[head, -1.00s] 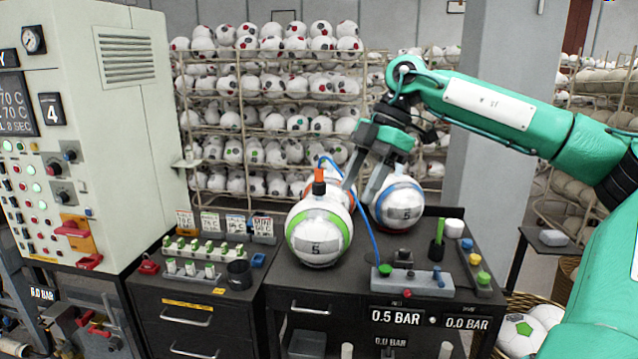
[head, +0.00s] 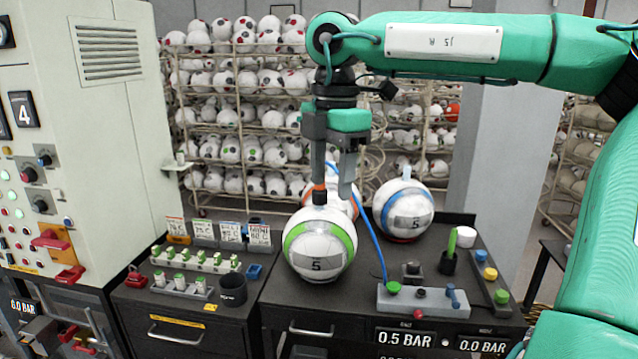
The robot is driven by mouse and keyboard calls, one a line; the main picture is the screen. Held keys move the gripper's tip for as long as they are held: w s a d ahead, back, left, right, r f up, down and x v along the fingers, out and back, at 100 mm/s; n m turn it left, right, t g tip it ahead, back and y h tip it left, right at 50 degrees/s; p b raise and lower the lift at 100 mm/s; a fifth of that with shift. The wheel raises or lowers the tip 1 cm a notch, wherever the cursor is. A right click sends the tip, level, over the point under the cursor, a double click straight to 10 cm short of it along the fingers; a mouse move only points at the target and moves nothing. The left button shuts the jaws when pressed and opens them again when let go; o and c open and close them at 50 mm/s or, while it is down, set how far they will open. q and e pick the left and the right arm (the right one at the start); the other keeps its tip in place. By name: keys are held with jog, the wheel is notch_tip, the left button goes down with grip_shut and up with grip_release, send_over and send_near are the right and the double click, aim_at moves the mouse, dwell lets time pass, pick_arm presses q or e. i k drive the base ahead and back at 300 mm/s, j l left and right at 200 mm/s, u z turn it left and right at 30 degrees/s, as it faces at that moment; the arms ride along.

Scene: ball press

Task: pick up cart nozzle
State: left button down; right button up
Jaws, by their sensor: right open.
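The cart nozzle (head: 319,197) is a dark piece standing on top of the green-banded ball (head: 319,250). Its upper part is largely hidden behind a finger of my right gripper. A blue hose (head: 371,235) arches behind the fingers and runs down to the grey cart unit (head: 425,299). My right gripper (head: 333,190) points straight down, open. Its left finger is at the nozzle's top in the picture and its right finger is to the right of it. I cannot tell whether a finger touches the nozzle. My left gripper is not in view.
A blue-banded ball (head: 404,208) and a partly hidden orange-banded ball (head: 344,200) stand behind on the dark cart. A black cup (head: 233,289) and a rack of green-topped pieces (head: 193,258) stand at left. The control cabinet (head: 110,130) rises at far left.

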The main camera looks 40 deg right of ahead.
aim_at(319, 193)
jog(key=i+l, duration=0.9)
jog(key=l, duration=0.2)
